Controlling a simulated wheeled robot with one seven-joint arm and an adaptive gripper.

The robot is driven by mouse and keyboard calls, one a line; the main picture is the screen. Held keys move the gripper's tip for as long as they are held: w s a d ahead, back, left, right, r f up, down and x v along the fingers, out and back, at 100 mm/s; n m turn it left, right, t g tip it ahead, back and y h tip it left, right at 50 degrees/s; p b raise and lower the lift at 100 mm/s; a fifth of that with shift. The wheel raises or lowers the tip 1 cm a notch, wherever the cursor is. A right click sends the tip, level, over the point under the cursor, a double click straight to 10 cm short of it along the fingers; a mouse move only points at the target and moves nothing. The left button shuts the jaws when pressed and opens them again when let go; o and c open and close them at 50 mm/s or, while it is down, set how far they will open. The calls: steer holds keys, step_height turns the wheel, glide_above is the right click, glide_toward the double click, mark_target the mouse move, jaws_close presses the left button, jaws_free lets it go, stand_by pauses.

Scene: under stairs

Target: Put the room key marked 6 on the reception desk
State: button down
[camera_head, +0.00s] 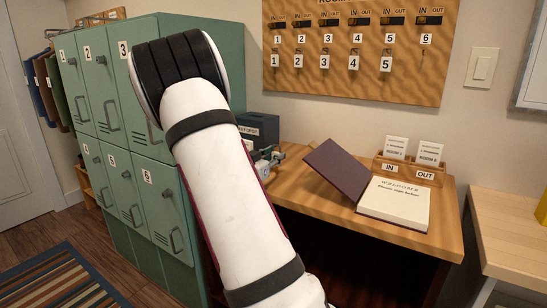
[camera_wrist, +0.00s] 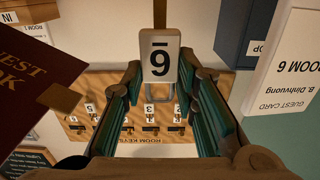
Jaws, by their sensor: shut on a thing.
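A white key tag marked 6 (camera_wrist: 160,58) with a dark bar sits between the fingertips of my gripper (camera_wrist: 160,76) in the wrist view. My gripper is shut on it. The number's bar is at the top of the picture, and a metal piece shows beyond the tag. The wooden reception desk (camera_head: 290,186) fills the middle right of the head view. In the head view my arm hides most of the gripper; a small part shows by the desk's left end, near the drop box. I cannot tell whether the tag touches the desk.
An open guest book (camera_head: 395,200), an IN/OUT card holder (camera_head: 408,172) and a dark drop box (camera_head: 258,127) stand on the desk. The key board (camera_head: 340,85) shows tags 1 to 5; hook 6 is empty. Green lockers (camera_head: 150,215) stand left.

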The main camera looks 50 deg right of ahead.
steer(key=c, duration=1.3)
jaws_free()
